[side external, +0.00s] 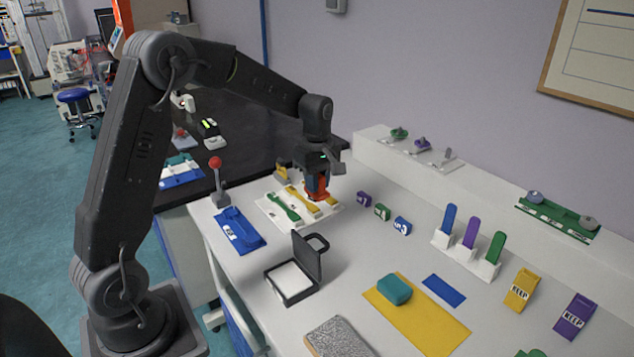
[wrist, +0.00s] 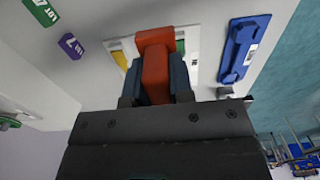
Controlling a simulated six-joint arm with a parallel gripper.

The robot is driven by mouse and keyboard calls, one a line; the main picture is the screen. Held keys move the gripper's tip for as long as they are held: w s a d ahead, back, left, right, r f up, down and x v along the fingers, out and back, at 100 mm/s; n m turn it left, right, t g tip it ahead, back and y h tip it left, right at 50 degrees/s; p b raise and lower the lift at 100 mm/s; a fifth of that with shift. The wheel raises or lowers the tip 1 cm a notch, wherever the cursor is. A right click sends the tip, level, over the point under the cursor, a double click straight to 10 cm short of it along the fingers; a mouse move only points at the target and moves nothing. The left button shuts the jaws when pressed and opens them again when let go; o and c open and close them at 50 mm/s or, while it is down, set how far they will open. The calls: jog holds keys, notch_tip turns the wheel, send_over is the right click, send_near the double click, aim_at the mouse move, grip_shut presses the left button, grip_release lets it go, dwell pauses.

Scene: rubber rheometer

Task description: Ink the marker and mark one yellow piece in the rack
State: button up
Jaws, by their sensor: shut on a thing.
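My gripper (side external: 317,180) is shut on an orange-red marker (side external: 318,190), held over the right part of a white rack (side external: 268,214). The marker also shows between the fingers in the wrist view (wrist: 155,65). The rack holds a green piece (side external: 283,206) and a yellow piece (side external: 302,199). The wrist view shows part of a yellow piece (wrist: 119,59) beside the marker. The marker hides part of the rack, and I cannot tell whether its lower end touches anything. An open black case with a pale pad (side external: 290,280), perhaps the ink pad, stands nearer the front.
A blue tray (side external: 238,230) and a red-knobbed lever (side external: 216,170) are left of the rack. Small purple, green and blue blocks (side external: 382,212) lie to its right. A teal block (side external: 394,289) sits on a yellow mat (side external: 430,325). Upright coloured tabs (side external: 470,233) stand farther right.

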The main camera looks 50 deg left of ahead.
jog(key=shift+r, duration=5.85)
notch_tip(320, 180, up, 5)
jog(key=s+d, duration=1)
jog(key=s, duration=0.6)
notch_tip(320, 180, down, 19)
jog(key=shift+w, duration=0.3)
jog(key=shift+f, duration=0.1)
jog(key=shift+f, duration=2.95)
